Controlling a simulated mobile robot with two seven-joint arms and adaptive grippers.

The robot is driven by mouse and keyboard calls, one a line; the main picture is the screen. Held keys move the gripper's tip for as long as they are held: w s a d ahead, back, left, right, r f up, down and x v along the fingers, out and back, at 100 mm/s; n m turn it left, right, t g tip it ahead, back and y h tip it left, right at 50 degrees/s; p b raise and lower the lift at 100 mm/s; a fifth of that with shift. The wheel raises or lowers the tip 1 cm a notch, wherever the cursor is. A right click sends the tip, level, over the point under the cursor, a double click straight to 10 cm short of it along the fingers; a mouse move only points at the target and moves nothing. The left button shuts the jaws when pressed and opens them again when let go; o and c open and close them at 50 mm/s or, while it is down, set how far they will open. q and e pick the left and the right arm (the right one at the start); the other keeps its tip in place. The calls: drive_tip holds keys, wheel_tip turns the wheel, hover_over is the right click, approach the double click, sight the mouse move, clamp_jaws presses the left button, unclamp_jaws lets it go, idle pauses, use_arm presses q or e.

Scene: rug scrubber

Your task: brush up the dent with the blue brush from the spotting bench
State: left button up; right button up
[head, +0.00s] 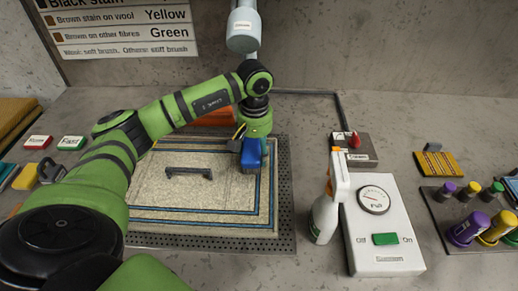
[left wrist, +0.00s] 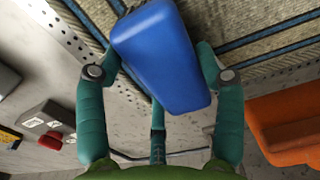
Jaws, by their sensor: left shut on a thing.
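A cream rug (head: 145,195) with blue border stripes lies on a dark perforated plate (head: 284,190) on the bench. A dark, bar-shaped mark (head: 188,172) crosses the upper middle of the rug; I take it for the dent. The blue brush (head: 251,156) is at the rug's upper right, right of the mark. My left gripper (head: 256,138) is shut on it from above. In the left wrist view the blue brush (left wrist: 160,55) sits between the fingers. I cannot tell whether the brush touches the rug. My right gripper is not in view.
A spray bottle (head: 325,215) and a white box with a gauge (head: 382,240) stand right of the plate. An orange thing (head: 212,118) lies behind the rug, partly hidden by my arm. A bottle rack (head: 445,215) is far right. A sign (head: 125,28) hangs behind.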

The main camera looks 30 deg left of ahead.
use_arm(q)
drive_tip(key=shift+s+a+f, duration=0.2)
drive_tip(key=shift+a, duration=0.05)
drive_tip(key=shift+s+a+r+b, duration=0.1)
drive_tip(key=shift+s+a+b, duration=0.1)
drive_tip(key=shift+s+a, duration=0.45)
drive_tip(key=shift+s+a+b, duration=0.2)
drive_tip(key=shift+s+a, duration=0.1)
drive_tip(key=shift+a, duration=0.5)
drive_tip(key=shift+w+d, duration=0.6)
drive_tip(key=shift+d, duration=0.25)
drive_tip(key=shift+w+d+b, duration=0.2)
drive_tip(key=shift+w+d, duration=0.25)
drive_tip(key=shift+d, duration=0.3)
drive_tip(key=shift+w+d+b, duration=0.15)
drive_tip(key=shift+w+d, duration=0.3)
drive_tip(key=shift+d, duration=0.3)
drive_tip(key=shift+s+a+b, duration=0.25)
drive_tip(key=shift+s+a, duration=0.25)
drive_tip(key=shift+a, duration=0.35)
drive_tip(key=shift+s+a+b, duration=0.25)
drive_tip(key=shift+s+a, duration=0.25)
drive_tip(key=shift+a, duration=0.3)
drive_tip(key=shift+a, duration=0.1)
drive_tip(key=shift+s+a, duration=0.4)
drive_tip(key=shift+a, duration=0.15)
